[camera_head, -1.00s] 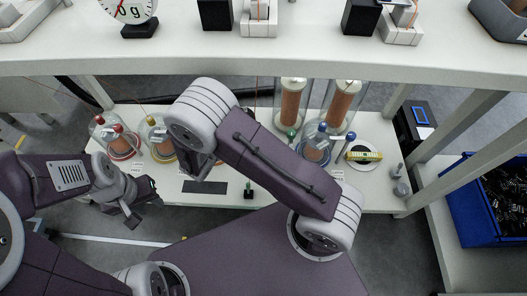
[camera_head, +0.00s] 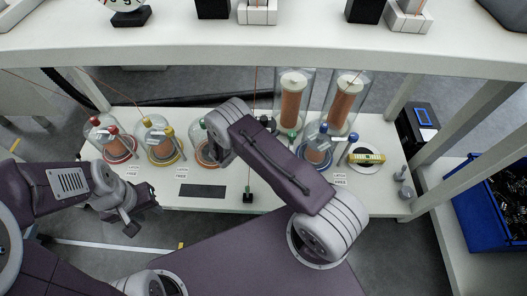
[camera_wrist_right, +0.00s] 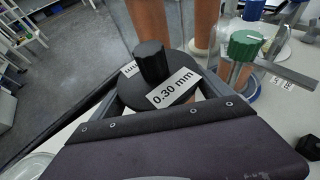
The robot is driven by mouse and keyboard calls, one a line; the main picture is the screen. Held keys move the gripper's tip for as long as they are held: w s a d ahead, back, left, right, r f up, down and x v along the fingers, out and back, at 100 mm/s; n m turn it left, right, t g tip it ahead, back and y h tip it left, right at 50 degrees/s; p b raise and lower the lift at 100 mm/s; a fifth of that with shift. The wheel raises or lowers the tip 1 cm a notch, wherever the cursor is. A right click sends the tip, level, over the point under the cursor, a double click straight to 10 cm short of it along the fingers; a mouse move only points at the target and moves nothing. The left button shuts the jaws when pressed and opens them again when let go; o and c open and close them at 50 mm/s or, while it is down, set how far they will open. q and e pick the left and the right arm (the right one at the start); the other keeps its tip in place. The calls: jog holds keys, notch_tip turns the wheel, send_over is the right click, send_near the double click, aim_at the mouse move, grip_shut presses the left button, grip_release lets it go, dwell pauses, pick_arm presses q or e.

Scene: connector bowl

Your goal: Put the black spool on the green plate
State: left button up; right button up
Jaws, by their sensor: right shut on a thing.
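The black spool (camera_wrist_right: 151,62), a dark disc with a raised knob and a label reading "0.30 mm", is in the right wrist view. My right gripper (camera_wrist_right: 165,92) is shut on it, a finger on either side. In the head view my right forearm (camera_head: 280,165) covers most of this gripper and spool. My left gripper (camera_head: 142,212) is open and empty at the shelf's front left.
Stations with a red knob (camera_head: 112,129), yellow knob (camera_head: 168,132) and blue knob (camera_head: 323,128) stand on the white shelf (camera_head: 225,197). Tall copper columns (camera_head: 292,100) stand behind. A white plate (camera_head: 381,161) holds a yellow item.

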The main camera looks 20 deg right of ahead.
jog(key=shift+f+b, duration=3.2)
jog(key=shift+f, duration=1.7)
jog(key=shift+f, duration=0.1)
jog(key=o, duration=1.8)
jog(key=shift+o, duration=0.2)
jog(key=shift+r, duration=0.2)
jog(key=p+v, duration=0.5)
jog(key=v, duration=0.7)
jog(key=shift+f, duration=0.1)
